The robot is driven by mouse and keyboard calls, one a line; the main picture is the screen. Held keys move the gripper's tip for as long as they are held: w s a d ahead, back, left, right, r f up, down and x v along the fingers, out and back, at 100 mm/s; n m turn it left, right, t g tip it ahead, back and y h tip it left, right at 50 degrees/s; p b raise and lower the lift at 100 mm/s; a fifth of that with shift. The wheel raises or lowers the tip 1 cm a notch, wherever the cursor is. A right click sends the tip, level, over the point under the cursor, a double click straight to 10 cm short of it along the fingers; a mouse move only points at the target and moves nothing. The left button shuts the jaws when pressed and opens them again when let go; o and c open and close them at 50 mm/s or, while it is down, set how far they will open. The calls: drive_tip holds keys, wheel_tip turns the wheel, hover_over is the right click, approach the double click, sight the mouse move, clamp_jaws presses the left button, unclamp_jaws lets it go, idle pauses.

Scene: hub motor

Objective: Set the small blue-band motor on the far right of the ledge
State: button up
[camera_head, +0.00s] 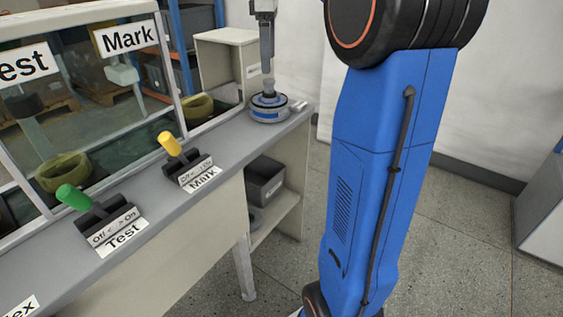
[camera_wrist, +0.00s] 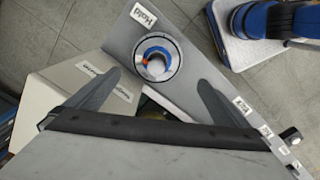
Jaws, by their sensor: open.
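The small blue-band motor (camera_head: 268,110) stands upright on the far right end of the grey ledge (camera_head: 222,133), its grey shaft pointing up. In the wrist view the motor (camera_wrist: 156,60) shows from above as a round body with a blue ring, near the Hold label (camera_wrist: 143,15). My gripper (camera_head: 267,71) is right above the motor's shaft in the head view. In the wrist view its fingers (camera_wrist: 159,77) are spread wide with nothing between them at their tips; the motor appears just beyond. Whether the fingertips clear the shaft fully is hard to tell.
A Mark switch with yellow handle (camera_head: 171,144) and a Test switch with green handle (camera_head: 74,198) stand on the ledge to the left. A cream box (camera_head: 229,58) stands behind the motor. Olive bowls (camera_head: 63,172) sit behind the window frame.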

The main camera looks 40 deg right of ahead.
drive_tip(key=s+a+f+m+t, duration=0.2)
drive_tip(key=s+a+f+m, duration=0.3)
drive_tip(key=s+f, duration=0.6)
drive_tip(key=s+a+f+m+t, duration=0.2)
drive_tip(key=s+a+f+m, duration=0.3)
drive_tip(key=s+a+f, duration=0.5)
drive_tip(key=s+f, duration=0.2)
drive_tip(key=s, duration=0.6)
drive_tip(key=shift+s+f+t, duration=0.3)
drive_tip(key=shift+a, duration=0.1)
